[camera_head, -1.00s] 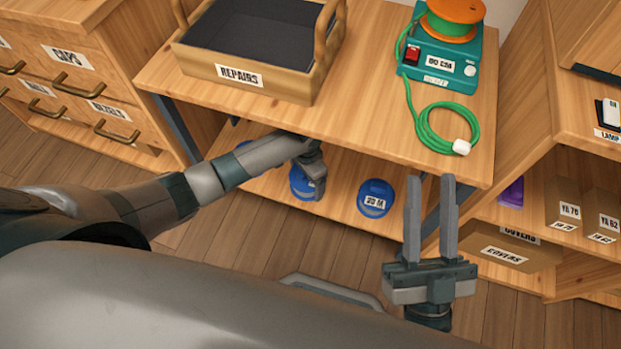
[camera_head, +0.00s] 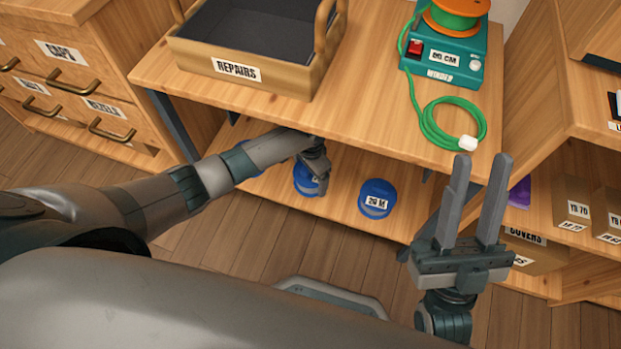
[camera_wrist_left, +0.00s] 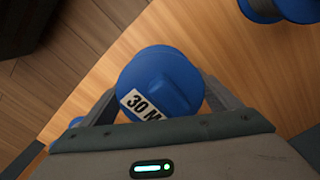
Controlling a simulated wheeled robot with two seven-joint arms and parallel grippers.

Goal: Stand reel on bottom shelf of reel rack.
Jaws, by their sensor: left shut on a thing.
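A blue reel (camera_head: 306,180) is on or just above the bottom shelf (camera_head: 345,190) of the wooden rack. In the left wrist view the reel (camera_wrist_left: 165,82) carries a label reading 30 M and sits between the two fingers. My left gripper (camera_head: 322,182) reaches under the top board and is shut on this reel. A second blue reel (camera_head: 377,198), labelled 20 M, stands on the same shelf to the right. Another blue reel (camera_head: 247,160) is partly hidden behind my left arm. My right gripper (camera_head: 481,180) is open and empty in front of the rack's right side.
The rack's top (camera_head: 370,100) bears a REPAIRS tray (camera_head: 240,70), a teal winder (camera_head: 442,58) with an orange spool, and a coil of green cable (camera_head: 450,125). Drawers (camera_head: 75,85) stand left; a shelf unit with boxes (camera_head: 575,205) stands right.

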